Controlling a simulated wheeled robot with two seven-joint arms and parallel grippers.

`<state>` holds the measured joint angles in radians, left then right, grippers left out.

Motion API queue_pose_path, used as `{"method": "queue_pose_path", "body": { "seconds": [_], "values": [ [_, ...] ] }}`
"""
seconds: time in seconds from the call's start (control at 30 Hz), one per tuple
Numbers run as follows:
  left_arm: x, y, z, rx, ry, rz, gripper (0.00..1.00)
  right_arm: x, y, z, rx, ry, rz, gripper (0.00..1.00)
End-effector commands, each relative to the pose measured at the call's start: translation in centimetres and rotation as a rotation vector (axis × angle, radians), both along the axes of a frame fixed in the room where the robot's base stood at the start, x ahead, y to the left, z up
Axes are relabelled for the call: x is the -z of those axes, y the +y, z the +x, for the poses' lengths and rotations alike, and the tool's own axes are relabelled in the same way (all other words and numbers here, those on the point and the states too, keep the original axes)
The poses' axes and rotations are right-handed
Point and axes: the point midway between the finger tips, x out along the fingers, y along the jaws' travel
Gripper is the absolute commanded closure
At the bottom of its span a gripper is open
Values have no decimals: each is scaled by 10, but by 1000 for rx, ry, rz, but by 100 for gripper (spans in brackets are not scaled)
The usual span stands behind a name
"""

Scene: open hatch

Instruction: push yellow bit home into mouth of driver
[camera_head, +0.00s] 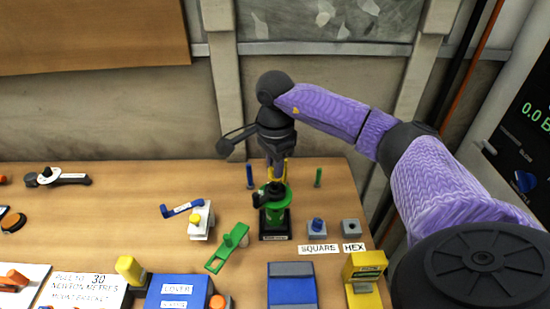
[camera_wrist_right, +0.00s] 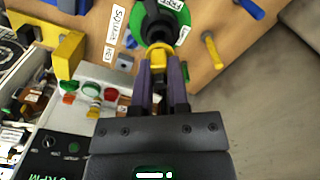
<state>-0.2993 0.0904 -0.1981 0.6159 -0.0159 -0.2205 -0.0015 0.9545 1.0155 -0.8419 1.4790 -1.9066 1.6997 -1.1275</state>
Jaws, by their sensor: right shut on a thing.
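The green driver (camera_head: 274,216) stands upright in a black base on the table, with a black part at its top. In the wrist view its green body (camera_wrist_right: 173,20) shows around the black mouth (camera_wrist_right: 157,28). My right gripper (camera_head: 275,170) is over the driver, pointing down. In the wrist view its purple fingers (camera_wrist_right: 161,72) are shut on the yellow bit (camera_wrist_right: 158,47), whose collar is right at the mouth. How deep the bit sits is hidden. In the head view the held bit is mostly hidden by the fingers. My left gripper is not in view.
A blue peg (camera_head: 250,176) and a green peg (camera_head: 319,177) stand behind the driver; a yellow peg (camera_wrist_right: 212,50) stands near it. SQUARE and HEX blocks (camera_head: 351,228) sit to the right. A green lever (camera_head: 229,247) and white block (camera_head: 202,220) are at left.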

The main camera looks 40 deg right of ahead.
Motion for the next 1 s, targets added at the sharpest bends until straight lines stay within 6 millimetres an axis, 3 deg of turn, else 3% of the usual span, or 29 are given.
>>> {"method": "queue_pose_path", "body": {
  "seconds": [0.37, 1.0],
  "values": [
    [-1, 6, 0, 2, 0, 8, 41, 0, 0, 0, 0, 0, 0, 100],
    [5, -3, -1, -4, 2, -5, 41, 8, 0, 0, 1, 0, 0, 100]
  ]
}}
